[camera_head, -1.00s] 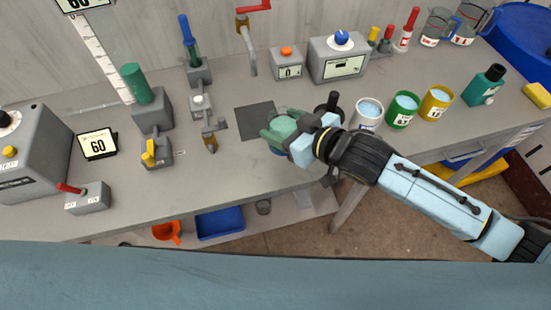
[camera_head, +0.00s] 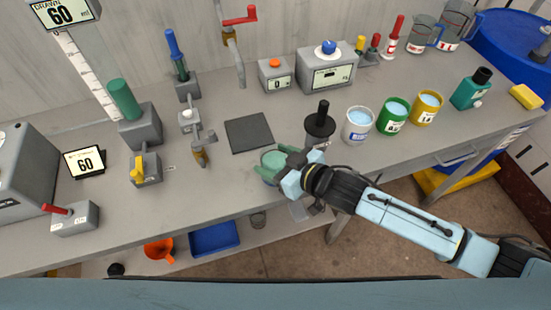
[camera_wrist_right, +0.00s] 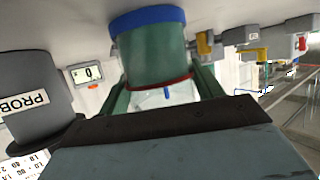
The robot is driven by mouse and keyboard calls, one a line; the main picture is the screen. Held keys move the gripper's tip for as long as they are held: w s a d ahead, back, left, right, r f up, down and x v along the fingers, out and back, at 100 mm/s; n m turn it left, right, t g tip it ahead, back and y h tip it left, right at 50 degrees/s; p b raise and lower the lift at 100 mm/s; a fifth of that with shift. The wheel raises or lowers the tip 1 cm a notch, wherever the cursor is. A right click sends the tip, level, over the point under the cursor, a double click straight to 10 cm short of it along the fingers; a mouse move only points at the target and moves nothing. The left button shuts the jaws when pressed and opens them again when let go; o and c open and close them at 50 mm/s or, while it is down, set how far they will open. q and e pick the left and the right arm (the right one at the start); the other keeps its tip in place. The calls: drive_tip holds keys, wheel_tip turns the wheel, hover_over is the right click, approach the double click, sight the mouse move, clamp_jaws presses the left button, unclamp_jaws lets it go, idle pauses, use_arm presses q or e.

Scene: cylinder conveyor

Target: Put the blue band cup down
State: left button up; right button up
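The blue band cup (camera_wrist_right: 149,55) is a greenish see-through cup with a blue band at one end and a thin red line near the other. In the head view its round open top (camera_head: 273,159) shows near the bench's front edge. My right gripper (camera_head: 272,168) comes in from the right, its green fingers on either side of the cup and shut on it. In the right wrist view a finger (camera_wrist_right: 208,83) shows at each side of the cup. I cannot tell whether the cup's base touches the bench. My left gripper is not in view.
A dark square pad (camera_head: 249,133) lies clear just behind the cup. A black-handled probe (camera_head: 320,126) stands to the right, beside white, green and yellow cans. A valve fixture (camera_head: 199,150) stands to the left. The bench's front edge is close to the cup.

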drive_tip(key=o, duration=0.4)
drive_tip(key=shift+c, duration=0.2)
drive_tip(key=p+v, duration=0.1)
drive_tip(key=v, duration=1.1)
drive_tip(key=shift+r, duration=0.1)
